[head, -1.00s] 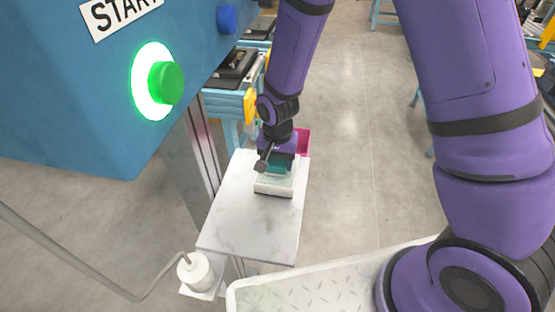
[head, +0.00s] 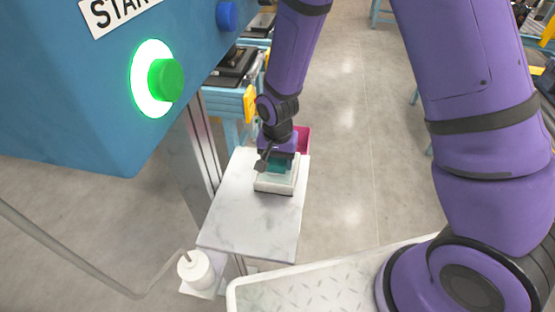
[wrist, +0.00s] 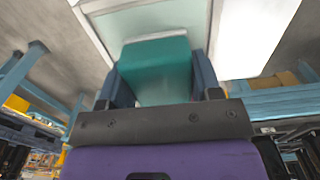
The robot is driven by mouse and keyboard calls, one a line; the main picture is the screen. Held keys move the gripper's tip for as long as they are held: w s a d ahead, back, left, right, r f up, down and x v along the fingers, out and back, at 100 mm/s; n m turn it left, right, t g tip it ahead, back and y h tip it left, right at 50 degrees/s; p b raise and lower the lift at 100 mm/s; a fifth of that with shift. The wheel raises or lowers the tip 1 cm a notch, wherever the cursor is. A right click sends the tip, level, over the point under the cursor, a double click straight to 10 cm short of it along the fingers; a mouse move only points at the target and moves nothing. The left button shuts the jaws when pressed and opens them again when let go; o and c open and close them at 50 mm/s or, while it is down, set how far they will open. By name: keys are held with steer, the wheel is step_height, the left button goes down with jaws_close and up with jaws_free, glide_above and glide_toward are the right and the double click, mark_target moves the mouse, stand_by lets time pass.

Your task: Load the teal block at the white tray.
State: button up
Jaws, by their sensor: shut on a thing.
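The teal block (head: 278,164) is between the fingers of my gripper (head: 277,160), which is shut on it. In the wrist view the teal block (wrist: 158,68) fills the gap between the two fingers of my gripper (wrist: 160,80). The white tray (head: 274,187) sits on the far end of a small marble-look shelf, directly below the block. The tray (wrist: 150,15) also shows beyond the block in the wrist view. I cannot tell whether the block touches the tray floor. My gripper hides the block's top and the tray's far side.
The shelf (head: 250,220) is clear in front of the tray. A magenta bin (head: 303,140) stands just behind it. A blue box with a lit green button (head: 166,80) overhangs at the left. A white cylinder (head: 196,270) stands at the shelf's near left.

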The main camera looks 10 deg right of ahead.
stand_by(0.6)
steer(key=shift+r, duration=3.45)
